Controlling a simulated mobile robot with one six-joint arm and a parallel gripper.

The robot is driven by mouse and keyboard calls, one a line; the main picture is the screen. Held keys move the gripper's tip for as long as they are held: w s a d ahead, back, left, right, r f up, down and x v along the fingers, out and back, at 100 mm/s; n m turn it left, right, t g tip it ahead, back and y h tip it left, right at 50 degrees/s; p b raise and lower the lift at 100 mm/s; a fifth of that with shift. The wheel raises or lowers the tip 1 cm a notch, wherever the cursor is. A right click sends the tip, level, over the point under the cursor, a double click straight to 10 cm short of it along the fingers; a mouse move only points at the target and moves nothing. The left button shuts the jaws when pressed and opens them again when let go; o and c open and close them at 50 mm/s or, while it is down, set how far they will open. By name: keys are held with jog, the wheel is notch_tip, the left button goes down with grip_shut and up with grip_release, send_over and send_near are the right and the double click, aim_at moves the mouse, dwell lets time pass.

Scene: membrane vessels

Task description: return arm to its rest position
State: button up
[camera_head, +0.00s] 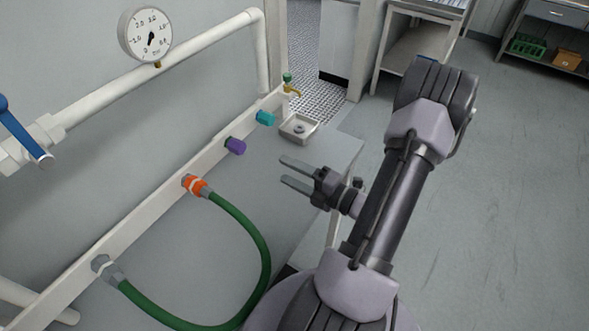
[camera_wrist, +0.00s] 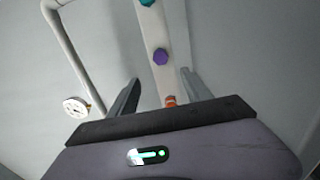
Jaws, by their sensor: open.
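My gripper (camera_head: 288,172) is open and empty. Its two fingers point left over the grey bench, toward the wall rail, and touch nothing that I can see. My arm is folded on the right side of the head view. In the wrist view my gripper (camera_wrist: 160,90) shows its two fingers apart, with the rail and the purple port (camera_wrist: 160,57) seen between and beyond them.
A white rail (camera_head: 150,215) carries teal (camera_head: 265,118), purple (camera_head: 235,146) and orange (camera_head: 195,186) fittings. A green hose (camera_head: 255,235) loops from the orange fitting to a grey one (camera_head: 105,268). A gauge (camera_head: 146,34) and blue-handled valve (camera_head: 22,128) are left. Open floor (camera_head: 500,200) lies right.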

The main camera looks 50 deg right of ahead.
jog(key=w+a+r+n+g+y, duration=0.1)
jog(key=a+r+n+g+y, duration=0.25)
jog(key=a+n, duration=0.45)
jog(key=a+r+n+g+y, duration=0.2)
jog(key=a+n+g+y, duration=0.15)
jog(key=a+n, duration=0.35)
jog(key=w+a+r+n+g+y, duration=0.1)
jog(key=a+r+n+g+y, duration=0.2)
jog(key=a+n+g, duration=0.35)
jog(key=s+a+r+n+h, duration=0.3)
jog(key=a+r+n+h, duration=0.1)
jog(key=n, duration=0.9)
jog(key=s+a+r+n+t+h, duration=0.1)
jog(key=s+a+r+n+h, duration=0.3)
jog(key=n, duration=1)
jog(key=shift+a+r+h+b, duration=0.35)
jog(key=shift+a+h, duration=0.25)
jog(key=shift+a, duration=0.45)
